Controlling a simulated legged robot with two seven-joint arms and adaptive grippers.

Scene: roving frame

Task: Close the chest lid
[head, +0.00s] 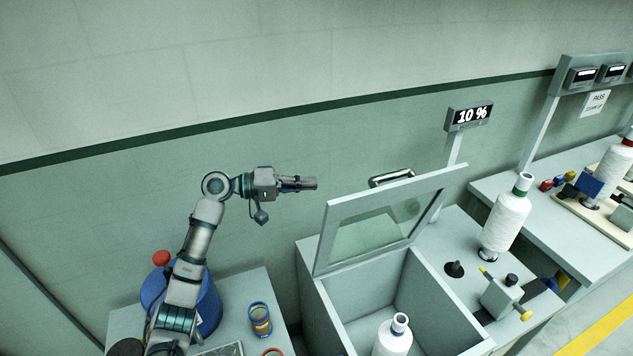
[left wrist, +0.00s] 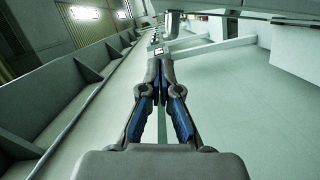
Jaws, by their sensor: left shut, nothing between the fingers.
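The chest (head: 318,308) is a pale grey-green box in the lower middle of the head view. Its lid (head: 332,239), a frame with a clear window, stands raised and tilted at the back of the opening. A bar handle (head: 391,178) shows at the lid's upper edge. My left gripper (head: 312,183) is shut and empty, pointing right, in front of the wall and left of the lid's upper corner in the picture. It appears apart from the lid. In the left wrist view its fingers (left wrist: 160,72) are together. My right gripper is out of view.
A white spool (head: 392,338) stands inside the chest. Another spool (head: 505,220) and a small grey device (head: 503,295) stand right of the chest. A display (head: 469,116) reads 10 %. A blue drum (head: 207,308) and a striped cup (head: 260,320) are at the left.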

